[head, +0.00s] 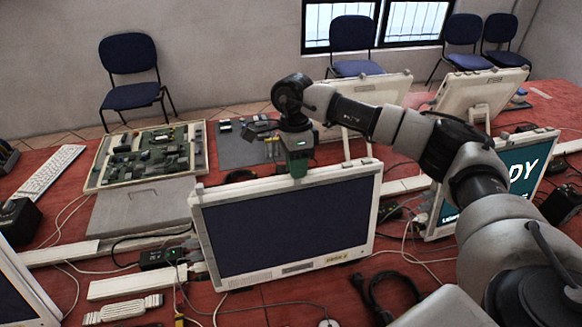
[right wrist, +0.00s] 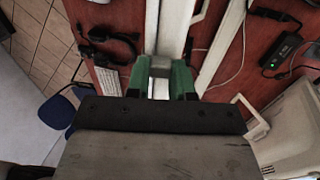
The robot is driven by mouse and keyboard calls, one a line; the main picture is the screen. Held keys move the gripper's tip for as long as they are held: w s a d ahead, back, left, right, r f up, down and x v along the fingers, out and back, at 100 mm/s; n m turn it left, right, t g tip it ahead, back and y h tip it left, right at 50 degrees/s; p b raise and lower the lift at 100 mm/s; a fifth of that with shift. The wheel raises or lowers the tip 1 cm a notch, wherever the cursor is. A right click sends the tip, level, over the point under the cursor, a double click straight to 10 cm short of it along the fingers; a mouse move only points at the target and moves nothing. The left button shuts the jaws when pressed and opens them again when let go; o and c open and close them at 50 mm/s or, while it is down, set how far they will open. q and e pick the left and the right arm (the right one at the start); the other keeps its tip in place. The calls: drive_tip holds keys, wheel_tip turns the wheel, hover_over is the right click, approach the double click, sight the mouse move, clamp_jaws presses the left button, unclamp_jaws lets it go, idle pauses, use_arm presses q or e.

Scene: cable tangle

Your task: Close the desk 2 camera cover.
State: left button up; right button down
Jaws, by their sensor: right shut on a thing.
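The monitor (head: 290,225) at the centre of the table has a cream frame, a dark screen and a small yellow label at its lower right that I cannot read for certain. My right gripper (head: 297,172) points down at the middle of its top edge. In the right wrist view the green fingers (right wrist: 162,80) are closed on a small grey block, the camera cover (right wrist: 160,62), at the cream top edge of the monitor (right wrist: 175,25). The fingers hide the cover in the head view. My left gripper is not in view.
A second monitor (head: 510,180) with a lit screen stands to the right. A circuit board in a tray (head: 150,155) and a keyboard (head: 45,172) lie at the left. Black cables (head: 385,295) coil in front. Several blue chairs stand behind the table.

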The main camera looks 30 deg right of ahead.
drive_tip(key=c, duration=1)
unclamp_jaws()
drive_tip(key=shift+d, duration=0.3)
drive_tip(key=shift+o, duration=0.2)
drive_tip(key=shift+a, duration=0.1)
drive_tip(key=shift+r, duration=0.2)
drive_tip(key=b+v, duration=0.2)
drive_tip(key=v, duration=0.8)
drive_tip(key=shift+r, duration=0.25)
